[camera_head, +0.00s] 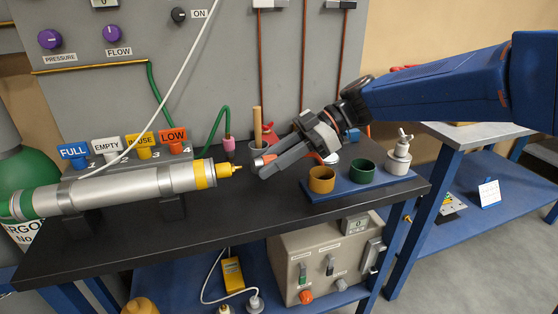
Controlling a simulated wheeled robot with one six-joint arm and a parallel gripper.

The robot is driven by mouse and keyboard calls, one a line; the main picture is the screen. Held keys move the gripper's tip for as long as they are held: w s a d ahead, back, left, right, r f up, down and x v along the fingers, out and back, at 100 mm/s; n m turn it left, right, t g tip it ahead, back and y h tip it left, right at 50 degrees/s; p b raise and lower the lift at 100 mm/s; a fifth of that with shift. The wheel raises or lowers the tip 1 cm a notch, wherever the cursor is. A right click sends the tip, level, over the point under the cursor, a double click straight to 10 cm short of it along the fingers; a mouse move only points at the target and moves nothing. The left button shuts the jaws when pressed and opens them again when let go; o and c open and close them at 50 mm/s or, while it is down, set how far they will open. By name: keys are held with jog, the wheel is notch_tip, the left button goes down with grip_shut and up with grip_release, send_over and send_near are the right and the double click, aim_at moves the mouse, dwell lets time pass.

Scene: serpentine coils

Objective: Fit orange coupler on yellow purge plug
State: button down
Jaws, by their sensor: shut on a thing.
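The yellow purge plug (229,170) sticks out to the right from the end of a horizontal silver tube (130,188) with a yellow band and a green left end. My gripper (262,167) is just to the right of the plug, pointing left and down. It is shut on the orange coupler (264,160), a small part mostly hidden by the fingers. The coupler looks apart from the plug tip, with a small gap in the picture; how well the two line up in depth is hard to tell.
Behind stand a stick in a holder (257,125) and a pink-tipped torch (228,146). A white cable crosses the tube. The black bench front is clear.

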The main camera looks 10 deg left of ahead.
aim_at(262, 159)
jog(key=shift+s+a, duration=0.35)
jog(key=shift+a, duration=0.2)
jog(key=shift+s+a, duration=0.2)
jog(key=shift+a, duration=0.05)
dwell(0.4)
jog(key=shift+s+a, duration=0.35)
jog(key=shift+a, duration=0.25)
jog(key=shift+s+a, duration=0.2)
jog(key=shift+a, duration=0.15)
dwell(0.5)
jog(key=c, duration=1.4)
grip_release()
jog(key=shift+a, duration=0.1)
